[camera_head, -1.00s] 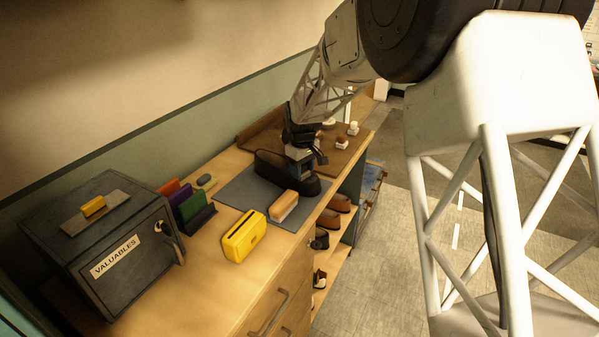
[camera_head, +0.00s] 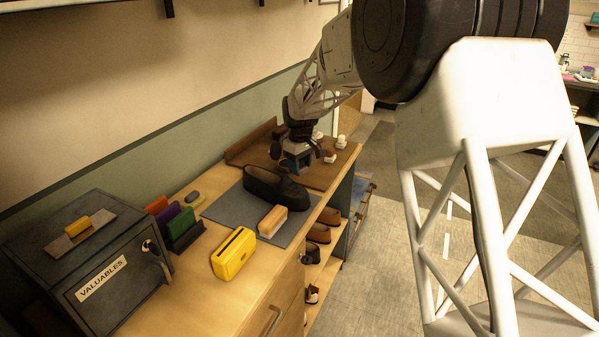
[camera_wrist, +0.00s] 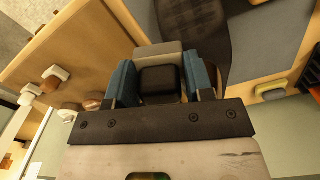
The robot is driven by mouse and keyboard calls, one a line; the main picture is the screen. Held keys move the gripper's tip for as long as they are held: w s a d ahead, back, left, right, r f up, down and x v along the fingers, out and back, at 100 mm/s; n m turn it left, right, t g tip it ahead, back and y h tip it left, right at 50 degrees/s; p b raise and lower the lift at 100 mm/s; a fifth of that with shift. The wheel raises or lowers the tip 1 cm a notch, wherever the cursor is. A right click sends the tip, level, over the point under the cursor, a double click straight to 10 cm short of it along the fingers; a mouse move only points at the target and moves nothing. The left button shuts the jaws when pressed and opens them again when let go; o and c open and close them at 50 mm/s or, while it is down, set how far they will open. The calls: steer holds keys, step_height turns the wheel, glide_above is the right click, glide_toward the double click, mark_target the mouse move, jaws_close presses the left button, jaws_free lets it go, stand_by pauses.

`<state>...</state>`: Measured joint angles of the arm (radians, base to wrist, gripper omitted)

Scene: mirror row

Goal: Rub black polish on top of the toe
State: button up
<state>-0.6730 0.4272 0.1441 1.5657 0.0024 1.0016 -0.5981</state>
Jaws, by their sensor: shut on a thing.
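The dark shoe (camera_head: 262,184) lies on a grey mat (camera_head: 229,209), its toe (camera_head: 290,197) pointing to the right. My gripper (camera_head: 297,165) is just above and beyond the toe, seemingly apart from it. In the wrist view my gripper (camera_wrist: 160,84) is shut, its blue fingers on either side of a small applicator with a black block (camera_wrist: 160,80) and a grey-cream block (camera_wrist: 158,54). Part of the shoe (camera_wrist: 207,28) shows beside the right finger. The applicator's underside and any polish on it are hidden.
A wood-backed brush (camera_head: 272,221) lies on the mat's front part. A yellow holder (camera_head: 233,254), coloured cards (camera_head: 178,222) and a dark valuables box (camera_head: 100,262) stand to the left.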

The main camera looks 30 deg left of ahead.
steer(key=shift+r, duration=1.8)
steer(key=shift+s, duration=0.1)
steer(key=s+d, duration=0.1)
steer(key=s, duration=0.7)
steer(key=shift+d, duration=0.2)
